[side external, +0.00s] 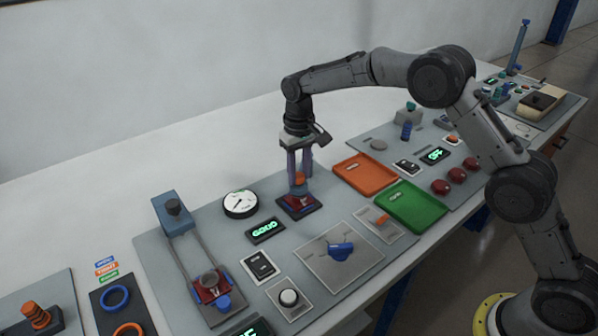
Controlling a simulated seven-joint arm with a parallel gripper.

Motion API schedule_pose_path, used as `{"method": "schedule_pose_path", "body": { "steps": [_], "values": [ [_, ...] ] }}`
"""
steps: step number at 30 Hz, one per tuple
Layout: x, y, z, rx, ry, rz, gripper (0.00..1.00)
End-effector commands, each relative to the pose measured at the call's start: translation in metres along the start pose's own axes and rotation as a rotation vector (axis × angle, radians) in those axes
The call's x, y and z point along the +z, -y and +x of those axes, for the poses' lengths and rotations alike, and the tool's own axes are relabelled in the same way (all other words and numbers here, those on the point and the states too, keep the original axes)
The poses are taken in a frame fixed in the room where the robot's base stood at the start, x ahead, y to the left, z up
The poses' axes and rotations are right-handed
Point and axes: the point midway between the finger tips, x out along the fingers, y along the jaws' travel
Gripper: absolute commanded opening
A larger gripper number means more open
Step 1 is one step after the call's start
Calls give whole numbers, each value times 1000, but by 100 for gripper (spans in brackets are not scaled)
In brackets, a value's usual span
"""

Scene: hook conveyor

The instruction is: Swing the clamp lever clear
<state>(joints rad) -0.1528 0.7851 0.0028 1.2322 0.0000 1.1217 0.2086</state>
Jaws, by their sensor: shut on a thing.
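My gripper (300,182) points straight down, its two purple-grey fingers shut on a small orange-topped part (299,178). This part has a blue lower section and is at a small dark base with a red top (297,206). I cannot tell whether it rests on the base or is just above it. No part is plainly marked as the clamp lever. A blue lever handle (341,251) sits on a grey square plate in front, and an orange handle (382,219) sits on a smaller plate to its right; both are apart from my gripper.
An orange tray (364,174) and a green tray (416,207) lie to the right of my gripper. A round dial (240,204) and a lit GOOD display (265,230) are at left. A blue post with two rails (172,212) stands further left. Red domes (457,175) line the right panel.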

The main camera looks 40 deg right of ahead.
Motion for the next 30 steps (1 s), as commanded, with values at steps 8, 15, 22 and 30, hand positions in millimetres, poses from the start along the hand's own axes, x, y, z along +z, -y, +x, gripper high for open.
{"method": "schedule_pose_path", "body": {
  "steps": [8, 15, 22, 30],
  "values": [
    [0, 0, -1, 0, -2, 0, 0],
    [0, 0, -1, 0, -2, 0, 0],
    [0, 0, -1, 0, -2, 0, 0],
    [4, -4, -2, 0, -2, -38, 0]
  ]
}}
